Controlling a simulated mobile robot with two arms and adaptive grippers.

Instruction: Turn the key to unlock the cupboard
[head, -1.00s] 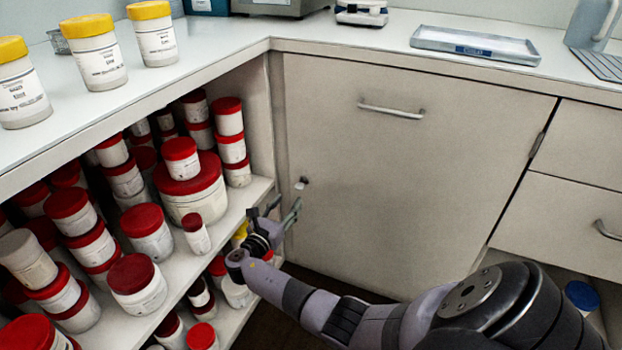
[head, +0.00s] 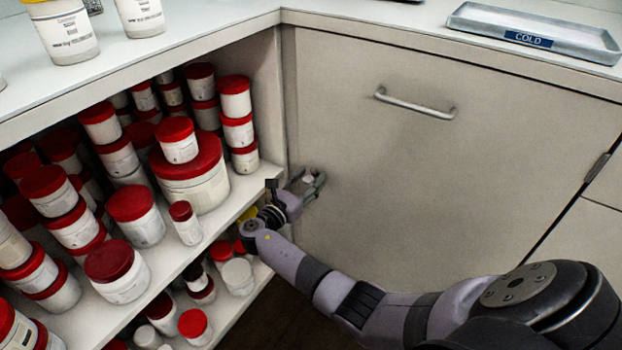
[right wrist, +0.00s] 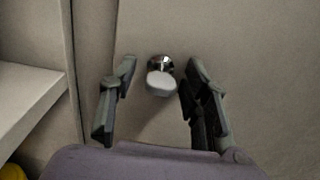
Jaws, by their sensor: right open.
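The cupboard door (head: 420,190) is a beige panel with a metal bar handle, and it is closed. The key (right wrist: 161,84) has a pale head and sits in a shiny round lock (right wrist: 160,65) in the right wrist view. In the head view the key (head: 308,178) shows small near the door's left edge, between my fingers. My right gripper (head: 303,183) is at the key, its fingers open. In the right wrist view the fingers (right wrist: 158,88) stand on either side of the key, with a gap on both sides. My left gripper is not in view.
Open shelves (head: 222,222) full of red-lidded jars stand just left of my right gripper. A counter (head: 370,22) runs above the door, with a tray marked COLD (head: 535,33) and white jars on it.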

